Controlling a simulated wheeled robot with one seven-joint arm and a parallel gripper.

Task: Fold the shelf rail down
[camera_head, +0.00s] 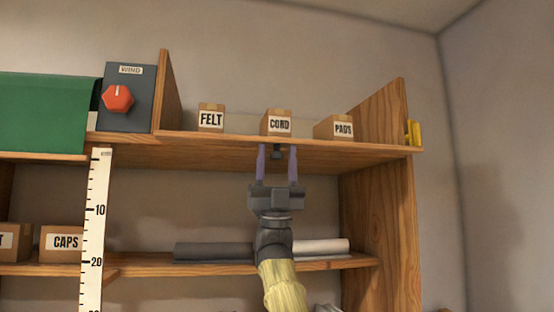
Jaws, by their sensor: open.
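The upper wooden shelf (210,142) bears small boxes labelled FELT (211,118), CORD (279,123) and PADS (334,128). I cannot clearly make out a rail along its front edge. A small dark fitting (277,153) shows under the front edge, below the CORD box. A yellow piece (414,133) sits at the shelf's right end, outside the side panel. My gripper (277,156) points up at the shelf edge, its two pale purple fingers spread on either side of the dark fitting. It is open with nothing gripped; whether the fingers touch the shelf cannot be told.
A grey WIND box with a red knob (118,98) and a green box (42,112) stand at left. A measuring stick (95,220) hangs in front. The lower shelf (325,264) holds a dark roll (212,252), a pale roll (322,247) and a CAPS box (62,243).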

